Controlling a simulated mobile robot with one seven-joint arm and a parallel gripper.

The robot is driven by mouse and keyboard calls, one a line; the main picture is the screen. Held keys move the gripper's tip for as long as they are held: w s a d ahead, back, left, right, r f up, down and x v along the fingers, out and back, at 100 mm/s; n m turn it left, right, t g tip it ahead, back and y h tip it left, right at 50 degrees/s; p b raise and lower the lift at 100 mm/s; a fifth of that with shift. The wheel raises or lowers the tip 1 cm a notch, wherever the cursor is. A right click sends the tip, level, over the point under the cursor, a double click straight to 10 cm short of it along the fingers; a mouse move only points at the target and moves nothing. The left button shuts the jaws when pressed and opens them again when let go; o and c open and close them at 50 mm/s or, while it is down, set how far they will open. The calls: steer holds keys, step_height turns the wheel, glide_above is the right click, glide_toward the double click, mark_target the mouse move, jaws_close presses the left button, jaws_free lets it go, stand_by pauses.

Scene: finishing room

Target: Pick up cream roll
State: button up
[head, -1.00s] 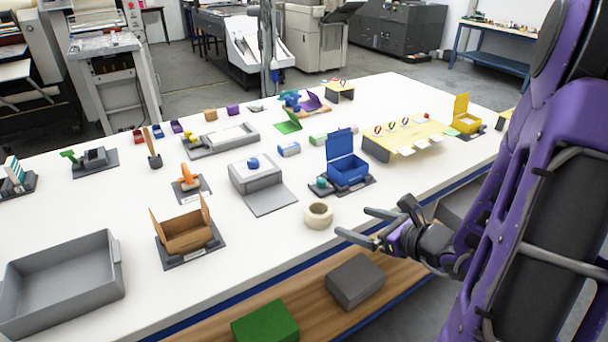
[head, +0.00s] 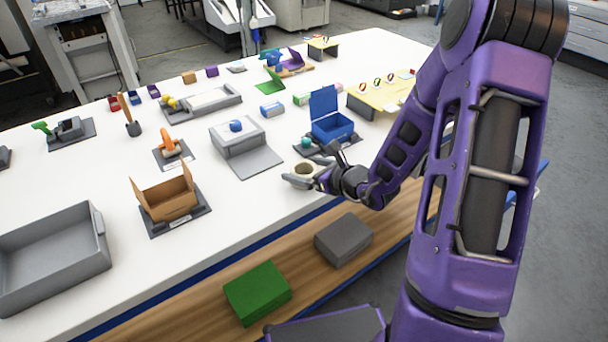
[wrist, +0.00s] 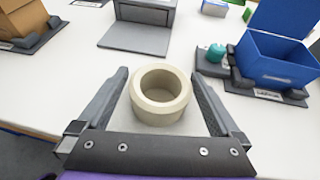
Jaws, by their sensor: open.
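The cream roll (wrist: 161,110) stands on the white table near its front edge, its round hole facing up. In the wrist view it sits between the two open fingers of my gripper (wrist: 160,100), with a gap on each side. In the head view my gripper (head: 305,176) is around the roll (head: 303,169), and the fingers partly cover it. The gripper is open, and I cannot tell exactly how high the fingers are.
A blue open box (head: 331,127) with a teal item beside it stands just behind the roll. A grey device (head: 238,148) with a flat plate is to the left. A brown carton (head: 168,196) and grey tray (head: 50,255) stand further left.

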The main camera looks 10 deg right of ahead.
mark_target(298, 167)
steer(key=x, duration=0.3)
steer(key=shift+w+f, duration=0.1)
steer(key=shift+w, duration=0.05)
steer(key=c, duration=1.1)
